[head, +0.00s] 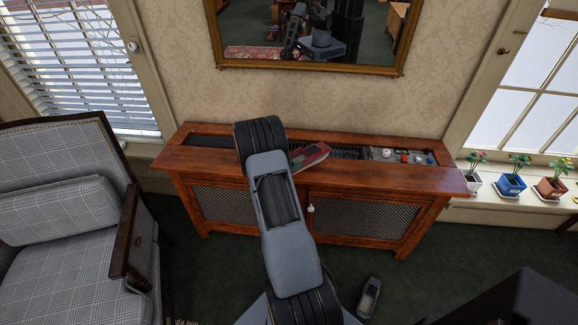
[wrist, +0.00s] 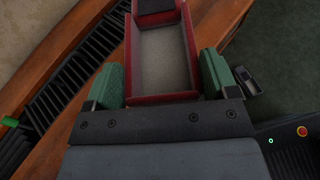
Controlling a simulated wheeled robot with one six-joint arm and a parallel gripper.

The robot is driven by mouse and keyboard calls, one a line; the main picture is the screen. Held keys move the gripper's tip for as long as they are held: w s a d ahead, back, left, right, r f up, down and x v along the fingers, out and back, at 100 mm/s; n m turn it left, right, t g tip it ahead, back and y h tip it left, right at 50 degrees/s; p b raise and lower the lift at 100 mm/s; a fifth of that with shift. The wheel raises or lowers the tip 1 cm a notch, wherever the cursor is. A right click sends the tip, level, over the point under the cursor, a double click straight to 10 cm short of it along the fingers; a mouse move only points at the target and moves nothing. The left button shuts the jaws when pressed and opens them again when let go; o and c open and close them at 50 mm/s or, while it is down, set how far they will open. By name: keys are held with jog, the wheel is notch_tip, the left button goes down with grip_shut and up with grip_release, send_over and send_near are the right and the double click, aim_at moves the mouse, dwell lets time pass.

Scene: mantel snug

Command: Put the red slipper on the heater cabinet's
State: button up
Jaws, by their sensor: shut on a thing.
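The red slipper (wrist: 161,97) has red sides and a grey inside. In the wrist view it sits between the green pads of my gripper (wrist: 163,75), which is shut on it. In the head view the slipper (head: 312,156) shows beside the end of my arm, over the top of the heater cabinet (head: 400,175). The cabinet is brown wood with mesh doors and a dark slatted grille (head: 347,152) along its top. I cannot tell whether the slipper touches the cabinet.
A control panel (head: 402,156) with knobs is at the grille's right end. A grey slipper (head: 369,297) lies on the floor in front of the cabinet. A plaid armchair (head: 70,210) stands left. Potted plants (head: 511,184) line the right sill. A mirror (head: 310,68) hangs above.

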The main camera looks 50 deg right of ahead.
jog(key=shift+w+d+f, duration=0.3)
jog(key=shift+w+f, duration=0.15)
jog(key=shift+f, duration=0.25)
jog(key=shift+w+d+f, duration=0.1)
jog(key=shift+w+f, duration=0.05)
jog(key=shift+f, duration=1.5)
jog(key=shift+f, duration=0.1)
jog(key=shift+f, duration=0.15)
jog(key=o, duration=0.9)
jog(key=shift+c, duration=0.2)
jog(key=shift+r, duration=0.2)
